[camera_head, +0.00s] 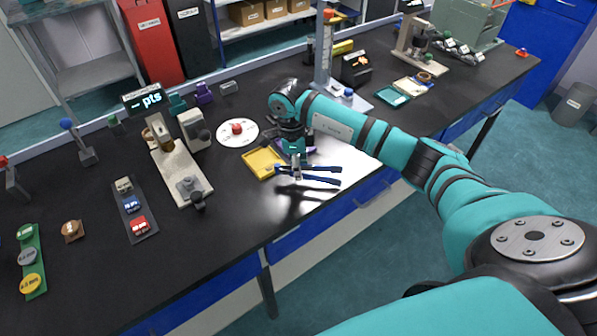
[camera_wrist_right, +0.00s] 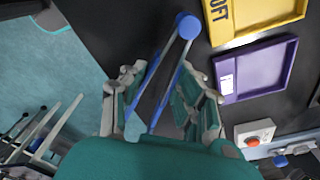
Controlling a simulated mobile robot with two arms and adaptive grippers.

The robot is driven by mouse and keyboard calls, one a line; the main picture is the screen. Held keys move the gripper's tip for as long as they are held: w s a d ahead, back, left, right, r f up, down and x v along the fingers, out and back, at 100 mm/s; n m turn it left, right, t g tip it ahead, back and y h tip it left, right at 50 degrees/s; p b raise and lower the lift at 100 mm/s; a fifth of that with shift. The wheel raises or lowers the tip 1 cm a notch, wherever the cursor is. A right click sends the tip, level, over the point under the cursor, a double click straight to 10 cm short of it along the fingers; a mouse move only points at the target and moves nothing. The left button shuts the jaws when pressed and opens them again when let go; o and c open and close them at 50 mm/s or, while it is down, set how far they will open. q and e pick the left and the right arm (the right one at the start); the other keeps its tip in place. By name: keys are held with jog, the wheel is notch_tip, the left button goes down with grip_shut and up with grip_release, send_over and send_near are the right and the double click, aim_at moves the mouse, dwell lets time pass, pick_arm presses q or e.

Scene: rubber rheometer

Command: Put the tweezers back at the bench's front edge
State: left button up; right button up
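The blue tweezers (camera_head: 322,181) are at my right gripper (camera_head: 296,176), over the bright front part of the black bench (camera_head: 255,212). Their two arms spread toward the right in the head view, and a dark shadow falls on the bench below, so they appear raised above it. In the right wrist view the tweezers (camera_wrist_right: 171,66) run between the two fingers of my right gripper (camera_wrist_right: 160,80), with a round blue end beyond the fingertips. The fingers appear closed around them; the exact contact is partly hidden. My left gripper is not in view.
A yellow tray (camera_head: 262,163) and a purple tray (camera_wrist_right: 255,69) lie close to the gripper. A white disc with a red knob (camera_head: 237,131) and a beige instrument (camera_head: 181,172) stand to the left. The front bench strip below the tweezers is clear.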

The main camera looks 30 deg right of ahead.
aim_at(300, 183)
notch_tip(300, 183, down, 2)
jog(key=shift+s+f+p, duration=0.15)
jog(key=shift+p, duration=0.4)
jog(key=shift+f, duration=0.35)
jog(key=shift+f, duration=0.1)
jog(key=shift+f+b, duration=0.15)
jog(key=shift+b, duration=0.15)
jog(key=o, duration=0.6)
jog(key=shift+c, duration=0.2)
